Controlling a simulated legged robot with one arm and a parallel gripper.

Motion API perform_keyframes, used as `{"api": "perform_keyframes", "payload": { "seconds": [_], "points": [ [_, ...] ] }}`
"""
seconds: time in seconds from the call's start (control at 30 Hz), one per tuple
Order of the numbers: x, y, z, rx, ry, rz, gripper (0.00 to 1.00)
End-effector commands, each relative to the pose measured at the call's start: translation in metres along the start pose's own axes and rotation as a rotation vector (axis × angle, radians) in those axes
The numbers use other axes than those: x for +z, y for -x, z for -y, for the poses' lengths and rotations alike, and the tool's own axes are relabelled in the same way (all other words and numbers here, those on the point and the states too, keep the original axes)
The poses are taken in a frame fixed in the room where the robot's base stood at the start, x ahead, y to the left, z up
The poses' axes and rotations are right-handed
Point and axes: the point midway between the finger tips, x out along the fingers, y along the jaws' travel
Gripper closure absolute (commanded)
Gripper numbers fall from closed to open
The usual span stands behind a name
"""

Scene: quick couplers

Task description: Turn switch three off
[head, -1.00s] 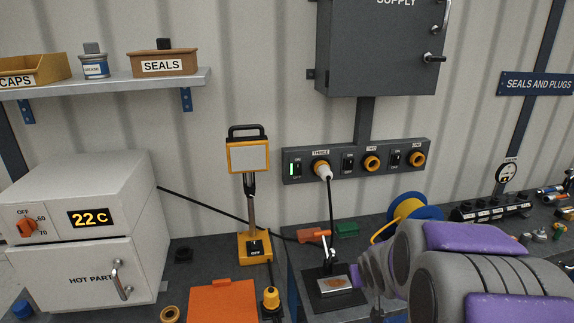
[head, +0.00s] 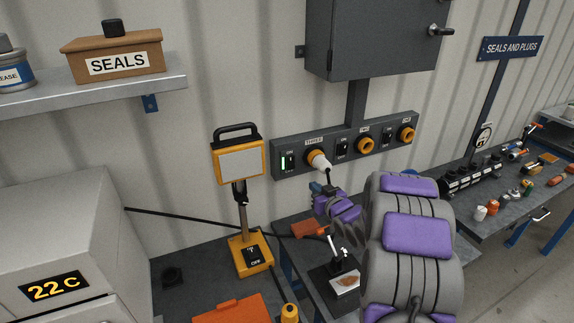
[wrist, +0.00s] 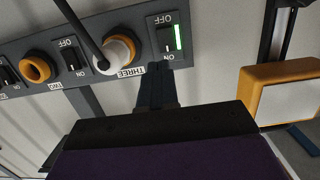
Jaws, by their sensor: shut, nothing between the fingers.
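Switch three (head: 288,162) is the leftmost switch on the grey socket panel (head: 330,164) in the head view. Its green light is lit. It also shows in the wrist view (wrist: 165,40), upside down, with its OFF and ON marks. The socket marked THREE (head: 312,155) is beside it, with a white plug (head: 320,161) and black cable in it. My gripper (head: 317,188) is below the plug in the head view, apart from the switch. In the wrist view its fingers (wrist: 157,80) are shut and empty, pointing toward the panel just below the switch.
A yellow work lamp (head: 240,163) stands left of the panel, with a black cable crossing behind it. An orange-handled clamp (head: 334,248) stands on the bench below my arm. A white oven (head: 70,240) is at the left, under a shelf (head: 80,97).

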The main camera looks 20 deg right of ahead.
Motion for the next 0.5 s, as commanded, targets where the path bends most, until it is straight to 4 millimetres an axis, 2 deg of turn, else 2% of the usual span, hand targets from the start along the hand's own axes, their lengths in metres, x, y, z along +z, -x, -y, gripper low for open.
{"api": "perform_keyframes", "payload": {
  "seconds": [0.37,0.5],
  "points": [
    [0.000,-0.003,0.003,-0.003,0.002,-0.001,1.00],
    [0.000,-0.012,0.003,-0.004,0.003,-0.001,1.00]
  ]
}}
